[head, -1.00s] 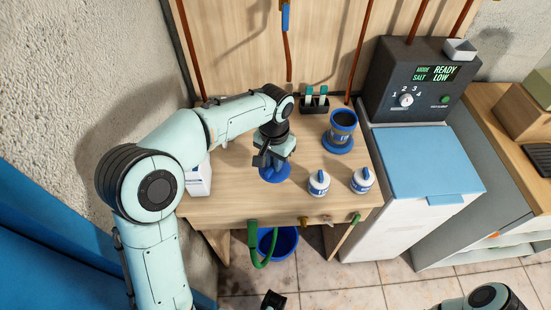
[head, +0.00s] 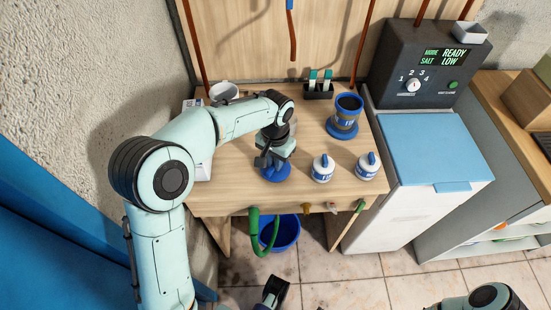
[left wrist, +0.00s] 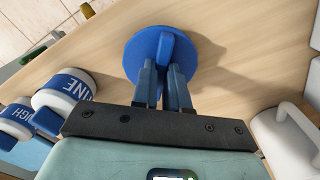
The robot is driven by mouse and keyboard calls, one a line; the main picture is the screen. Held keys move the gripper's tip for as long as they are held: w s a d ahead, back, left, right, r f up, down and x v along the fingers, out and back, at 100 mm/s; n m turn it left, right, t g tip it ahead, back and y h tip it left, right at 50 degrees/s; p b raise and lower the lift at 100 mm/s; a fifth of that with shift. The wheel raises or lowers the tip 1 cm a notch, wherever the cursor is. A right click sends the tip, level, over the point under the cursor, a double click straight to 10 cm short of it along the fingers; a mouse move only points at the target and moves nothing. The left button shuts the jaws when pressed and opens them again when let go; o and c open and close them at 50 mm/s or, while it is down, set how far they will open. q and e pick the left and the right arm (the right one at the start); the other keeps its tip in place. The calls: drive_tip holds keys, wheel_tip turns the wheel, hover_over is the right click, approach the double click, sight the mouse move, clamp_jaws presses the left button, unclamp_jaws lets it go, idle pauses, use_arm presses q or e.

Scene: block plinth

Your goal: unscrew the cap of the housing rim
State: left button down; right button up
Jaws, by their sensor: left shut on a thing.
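A round blue cap (head: 275,171) with a raised grip bar is at the front left of the wooden bench, and it also shows in the left wrist view (left wrist: 160,58). My left gripper (left wrist: 163,84) is shut on its bar, and in the head view the gripper (head: 270,160) is right above the disc. I cannot tell whether the disc touches the bench top. An open cylindrical housing (head: 345,122) with a dark mouth stands upright on a blue round base, behind and right of the cap. At the bottom edge is a dark part of mine; I cannot tell if it is the right gripper.
A white mug (head: 223,91) is behind my arm. A black holder (head: 318,91) stands at the back. A green hose (head: 254,225) hangs in front.

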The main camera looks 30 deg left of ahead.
use_arm(q)
drive_tip(key=shift+f, duration=0.1)
idle(0.3)
drive_tip(key=c, duration=1.1)
unclamp_jaws()
drive_tip(key=shift+o, duration=0.2)
